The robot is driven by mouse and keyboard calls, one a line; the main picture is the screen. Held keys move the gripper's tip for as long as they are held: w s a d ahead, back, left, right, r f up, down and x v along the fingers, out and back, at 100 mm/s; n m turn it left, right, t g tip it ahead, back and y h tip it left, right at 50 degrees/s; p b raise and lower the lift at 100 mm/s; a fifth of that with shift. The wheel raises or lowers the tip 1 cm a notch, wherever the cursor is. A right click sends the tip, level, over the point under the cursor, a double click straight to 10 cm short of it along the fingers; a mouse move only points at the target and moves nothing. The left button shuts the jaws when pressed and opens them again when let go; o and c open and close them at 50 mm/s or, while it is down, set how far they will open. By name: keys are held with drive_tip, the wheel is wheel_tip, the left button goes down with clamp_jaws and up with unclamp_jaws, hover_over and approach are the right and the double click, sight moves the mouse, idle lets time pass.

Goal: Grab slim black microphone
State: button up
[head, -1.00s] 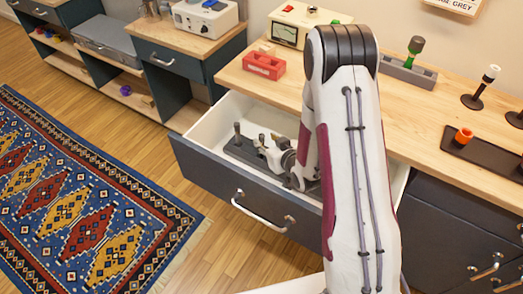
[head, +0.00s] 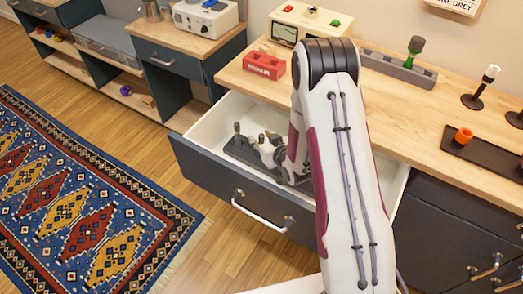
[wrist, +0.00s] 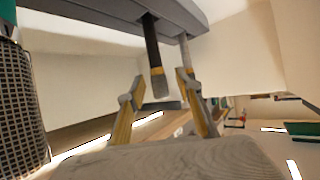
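A slim black microphone (wrist: 152,45) with a grey end stands out from a grey holder (wrist: 110,12) in the wrist view, which looks upside down. My gripper (wrist: 160,82) is open, with its yellow-lined fingers apart and the microphone's end showing between them. I cannot tell whether either finger touches it. In the head view my gripper (head: 268,152) is low inside the open drawer (head: 212,127), over the dark holder (head: 240,152). The microphone cannot be made out clearly there.
A thin grey rod (wrist: 186,52) stands beside the black microphone. A large mesh-covered thing (wrist: 22,100) is close at the left of the wrist view. The drawer walls surround my gripper.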

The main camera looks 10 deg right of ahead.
idle(0.3)
clamp_jaws()
drive_tip(key=shift+r, duration=0.1)
drive_tip(key=shift+r, duration=4.9)
